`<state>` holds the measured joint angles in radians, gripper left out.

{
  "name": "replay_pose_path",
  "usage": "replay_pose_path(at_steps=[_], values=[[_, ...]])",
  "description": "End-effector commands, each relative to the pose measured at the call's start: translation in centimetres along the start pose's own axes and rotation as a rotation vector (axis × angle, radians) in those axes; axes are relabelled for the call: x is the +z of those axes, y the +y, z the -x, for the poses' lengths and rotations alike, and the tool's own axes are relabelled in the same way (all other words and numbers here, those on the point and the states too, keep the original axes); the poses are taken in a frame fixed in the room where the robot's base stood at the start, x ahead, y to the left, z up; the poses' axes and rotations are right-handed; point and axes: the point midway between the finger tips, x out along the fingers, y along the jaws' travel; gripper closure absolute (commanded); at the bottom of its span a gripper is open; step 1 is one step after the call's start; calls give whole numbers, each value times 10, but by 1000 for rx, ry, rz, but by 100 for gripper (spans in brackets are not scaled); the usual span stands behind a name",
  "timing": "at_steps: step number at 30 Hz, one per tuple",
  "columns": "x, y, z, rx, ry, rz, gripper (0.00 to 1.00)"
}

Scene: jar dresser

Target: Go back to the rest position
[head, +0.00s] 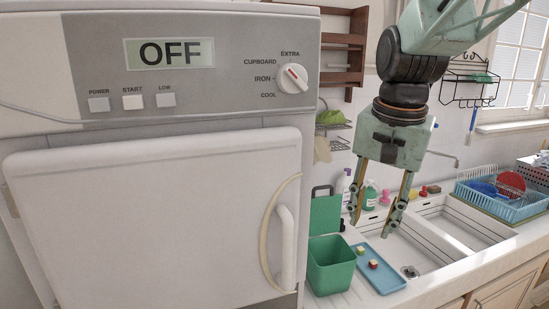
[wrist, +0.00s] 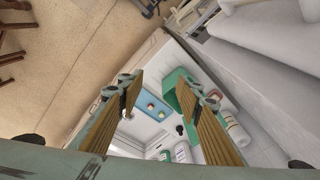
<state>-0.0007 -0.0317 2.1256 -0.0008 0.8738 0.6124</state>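My gripper (head: 373,225) hangs above the counter by the sink, fingers pointing down. In the wrist view its two fingers (wrist: 170,88) stand wide apart with nothing between them touching them. Below it lies a blue tray (head: 388,281) with two small blocks (head: 373,264) on it; the tray also shows between the fingers in the wrist view (wrist: 147,119). A green bin (head: 331,270) stands left of the tray.
A white machine (head: 150,200) with an OFF display fills the left, its door closed. A double sink (head: 425,245) lies at right, with a blue dish rack (head: 500,205) beyond. A soap bottle (head: 370,195) stands behind my gripper. A wooden shelf (head: 343,55) hangs on the wall.

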Motion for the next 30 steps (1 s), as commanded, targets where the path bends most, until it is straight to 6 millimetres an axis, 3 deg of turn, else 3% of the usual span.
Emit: replay_pose_path(at_steps=[15,30], values=[[70,50,20,-27,48,190,68],[139,98,22,-43,96,374,68]])
